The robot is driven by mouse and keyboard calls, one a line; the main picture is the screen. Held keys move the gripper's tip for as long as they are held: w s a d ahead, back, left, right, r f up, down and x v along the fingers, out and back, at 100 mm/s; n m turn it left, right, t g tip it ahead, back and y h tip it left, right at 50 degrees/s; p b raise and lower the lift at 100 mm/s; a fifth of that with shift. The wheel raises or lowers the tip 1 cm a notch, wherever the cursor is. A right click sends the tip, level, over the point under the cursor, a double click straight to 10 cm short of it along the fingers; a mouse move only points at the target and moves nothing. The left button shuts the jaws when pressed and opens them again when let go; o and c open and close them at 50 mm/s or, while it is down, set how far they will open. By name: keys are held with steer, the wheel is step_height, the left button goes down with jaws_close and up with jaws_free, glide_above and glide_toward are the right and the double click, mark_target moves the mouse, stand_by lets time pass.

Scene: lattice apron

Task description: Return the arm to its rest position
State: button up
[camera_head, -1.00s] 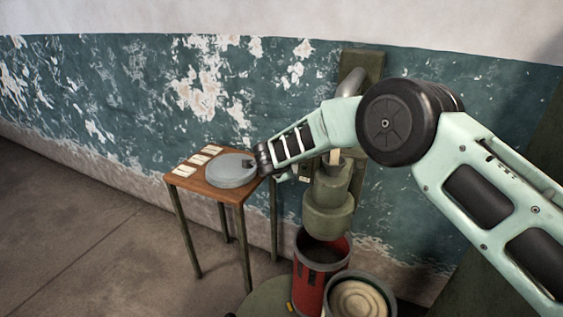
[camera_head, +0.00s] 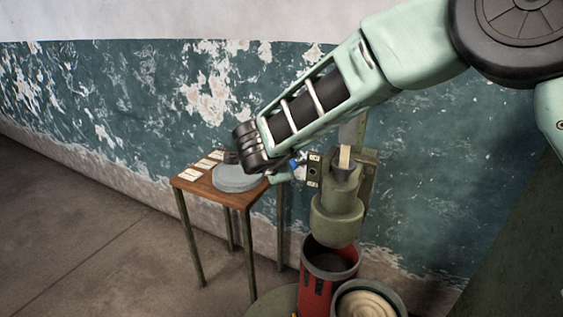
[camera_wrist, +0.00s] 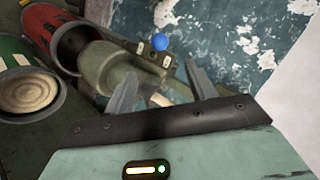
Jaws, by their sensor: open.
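My arm reaches in from the upper right in the head view, above the machine and the small table. My gripper is mostly hidden behind my own wrist in that view. In the wrist view my gripper (camera_wrist: 158,90) is open, its two fingers apart with nothing held between them. Beyond the fingers is an olive-green machine (camera_wrist: 118,68) with a blue knob (camera_wrist: 160,43). The machine also shows in the head view (camera_head: 337,215), below and right of my wrist.
A small wooden table (camera_head: 232,200) bears a grey round disc (camera_head: 238,179) and several pale cards (camera_head: 205,165). A red canister (camera_head: 322,290) stands under the machine, beside a round container with cream-coloured contents (camera_head: 365,305). The peeling wall is behind. Floor at left is clear.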

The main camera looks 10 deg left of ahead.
steer(key=shift+s+r, duration=0.15)
steer(key=shift+r, duration=0.05)
steer(key=s+a+r+n+y, duration=0.2)
steer(key=s+r+n+y, duration=0.2)
steer(key=r+n+y, duration=0.15)
steer(key=s+d+n+g+y, duration=0.3)
steer(key=s+n+g, duration=0.45)
steer(key=s, duration=0.65)
steer(key=s+d+f+n+g+h, duration=0.1)
steer(key=s+d+f+n+h, duration=0.2)
steer(key=s+d, duration=0.6)
steer(key=s+d+f+n+g+h, duration=0.2)
steer(key=s+d+n, duration=0.3)
steer(key=s+d, duration=0.4)
steer(key=shift+s+d+f+n+h, duration=0.45)
steer(key=shift+d+h, duration=0.4)
steer(key=shift+d, duration=0.25)
